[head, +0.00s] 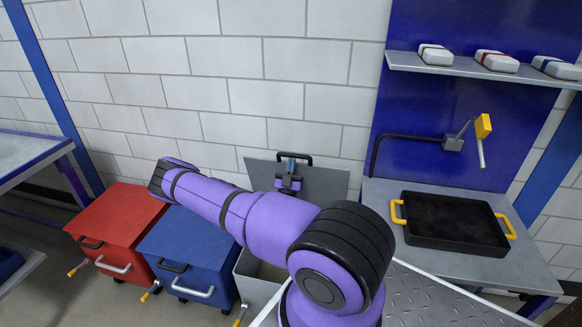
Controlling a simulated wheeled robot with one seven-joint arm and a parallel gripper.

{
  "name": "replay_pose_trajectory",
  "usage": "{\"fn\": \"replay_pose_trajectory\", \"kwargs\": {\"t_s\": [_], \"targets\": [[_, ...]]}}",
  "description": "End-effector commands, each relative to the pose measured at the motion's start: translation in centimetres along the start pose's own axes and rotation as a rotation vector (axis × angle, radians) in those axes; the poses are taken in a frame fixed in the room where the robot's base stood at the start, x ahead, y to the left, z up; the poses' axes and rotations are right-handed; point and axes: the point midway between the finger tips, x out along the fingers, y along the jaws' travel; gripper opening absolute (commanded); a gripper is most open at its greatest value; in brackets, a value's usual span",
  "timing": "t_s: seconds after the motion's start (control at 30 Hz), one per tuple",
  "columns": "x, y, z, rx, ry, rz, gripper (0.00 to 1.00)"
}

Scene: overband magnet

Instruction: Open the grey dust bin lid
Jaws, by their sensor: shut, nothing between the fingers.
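The grey dust bin (252,283) stands against the wall to the right of the blue bin, partly hidden behind my arm. Its grey lid (328,183) stands raised, leaning back near the wall, with the black lid handle (304,156) at its upper edge. My gripper (289,168) is in front of the lid, just below the handle. It is shut and empty. Whether it touches the lid or the handle cannot be told from this view.
A blue bin (204,247) and a red bin (120,220) stand at the left, both lids down. At the right, a bench (384,197) bears a black tray (454,222) with yellow handles, below a shelf (458,68) with several small cases. A table (25,155) stands far left.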

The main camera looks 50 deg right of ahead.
Motion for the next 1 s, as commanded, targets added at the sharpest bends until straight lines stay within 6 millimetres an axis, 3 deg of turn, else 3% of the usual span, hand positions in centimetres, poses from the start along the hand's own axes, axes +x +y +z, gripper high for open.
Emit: {"fn": "replay_pose_trajectory", "kwargs": {"t_s": [0.17,0.43,0.6,1.0], "targets": [[0.3,0.0,0.2,0.001,-0.007,0.0,0.0],[4.7,0.0,2.8,0.004,-0.122,0.001,0.0],[6.5,-0.1,4.2,0.002,-0.177,0.0,0.0],[6.8,0.0,4.4,0.001,-0.187,0.0,0.0]]}}
